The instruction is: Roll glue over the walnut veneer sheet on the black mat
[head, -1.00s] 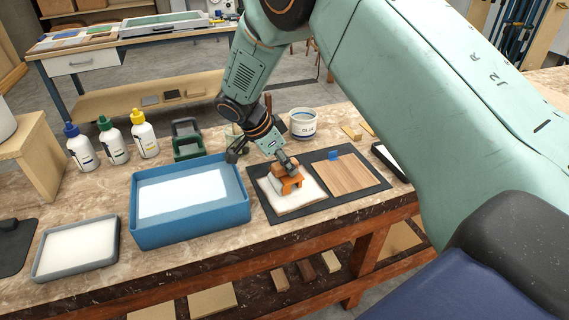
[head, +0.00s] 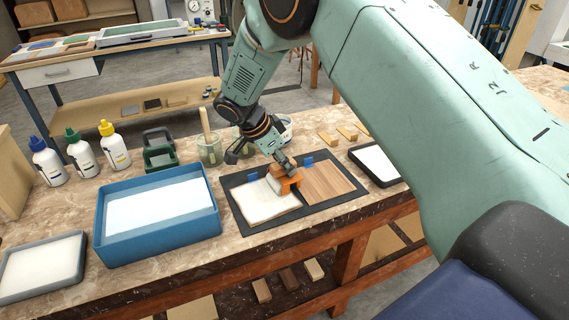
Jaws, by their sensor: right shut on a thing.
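The black mat (head: 238,180) lies on the bench and carries two sheets side by side. The left sheet (head: 262,205) is covered with a whitish layer, with brown showing along its edges. The right sheet (head: 328,180) is bare brown wood grain. My right gripper (head: 286,165) is shut on an orange-brown roller (head: 289,184), whose pale drum faces the left sheet. The roller is low over the left sheet's right edge, beside the bare sheet; I cannot tell whether it touches. My left gripper is out of view.
A blue tray (head: 102,233) of white liquid stands left of the mat, with a grey tray (head: 78,268) farther left. Behind are several bottles (head: 82,152), a glass jar (head: 209,150) and a glue tub partly hidden by my arm. Another tray (head: 374,165) stands right.

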